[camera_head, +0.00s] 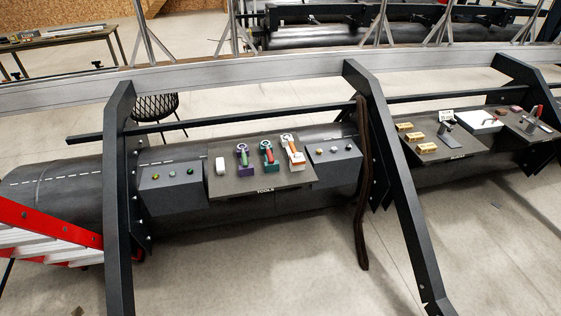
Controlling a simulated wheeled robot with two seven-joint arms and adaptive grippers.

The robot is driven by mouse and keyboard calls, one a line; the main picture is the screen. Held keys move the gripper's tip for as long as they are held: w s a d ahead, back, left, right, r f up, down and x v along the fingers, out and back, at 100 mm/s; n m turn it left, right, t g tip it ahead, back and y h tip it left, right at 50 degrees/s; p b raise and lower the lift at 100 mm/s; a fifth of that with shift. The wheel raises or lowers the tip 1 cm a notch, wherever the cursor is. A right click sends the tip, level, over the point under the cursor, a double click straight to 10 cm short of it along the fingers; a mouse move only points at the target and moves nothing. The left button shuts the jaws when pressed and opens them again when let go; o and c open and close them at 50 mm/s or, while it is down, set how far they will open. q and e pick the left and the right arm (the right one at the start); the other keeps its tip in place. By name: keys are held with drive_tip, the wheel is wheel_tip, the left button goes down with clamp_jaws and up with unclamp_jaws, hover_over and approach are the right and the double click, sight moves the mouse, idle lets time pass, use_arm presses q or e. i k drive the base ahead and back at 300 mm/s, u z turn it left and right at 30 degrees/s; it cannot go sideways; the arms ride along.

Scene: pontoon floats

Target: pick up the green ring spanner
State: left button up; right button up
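A dark panel marked TOOLS (222,189) sits on the dark pontoon cylinder near the middle of the view. Several small items stand on it. A green-handled tool (243,156) with a pale ring-like top stands in a purple holder (246,168) on the left of the tool row; it looks like the green ring spanner, though it is small in view. To its right a red-handled tool (268,156) stands in a teal holder, and an orange-handled tool (295,154) in a white and orange holder. Neither of my grippers is in view.
A white block (220,166) is left of the tools. Grey boxes with knobs flank the panel, left (171,190) and right (334,164). Dark slanted struts (118,200) (395,180) stand either side. A red-edged step (50,232) is at left. Floor in front is mostly clear.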

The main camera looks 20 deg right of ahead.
sight(245, 164)
drive_tip(key=u, duration=1.15)
drive_tip(key=k, duration=0.15)
drive_tip(key=z, duration=2.15)
drive_tip(key=i, duration=0.95)
drive_tip(key=u, duration=0.75)
drive_tip(key=i, duration=0.8)
drive_tip(key=u, duration=0.9)
